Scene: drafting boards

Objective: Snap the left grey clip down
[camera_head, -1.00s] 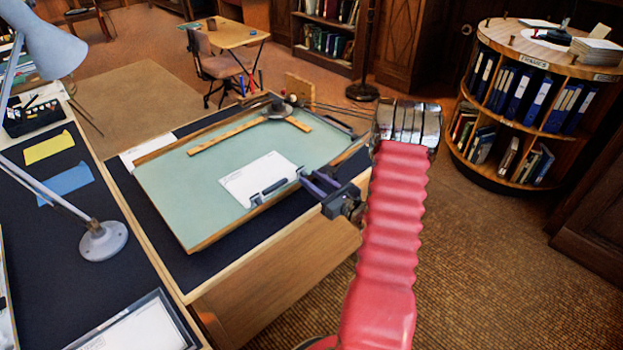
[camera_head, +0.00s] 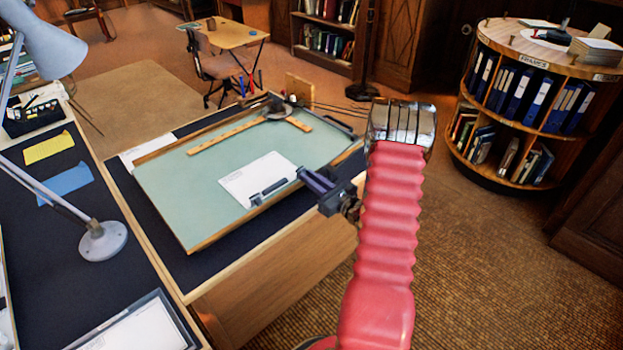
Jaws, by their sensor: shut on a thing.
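A pale green drafting board (camera_head: 190,190) with a wooden edge lies on the desk. A white sheet (camera_head: 252,177) lies on it at the front right. A grey clip (camera_head: 272,188) sits at the sheet's lower right edge, by the board's front rim. My gripper (camera_head: 302,173) reaches in from the right, low at the board's edge. Its dark fingers are shut on the right end of the grey clip. The exact contact is small and partly hidden by the fingers.
A wooden T-square (camera_head: 228,136) lies along the board's back. A white lamp (camera_head: 101,240) stands on the dark desk at left, beside yellow (camera_head: 49,147) and blue (camera_head: 66,185) slips. A round bookcase (camera_head: 545,60) stands at right. The floor between is clear.

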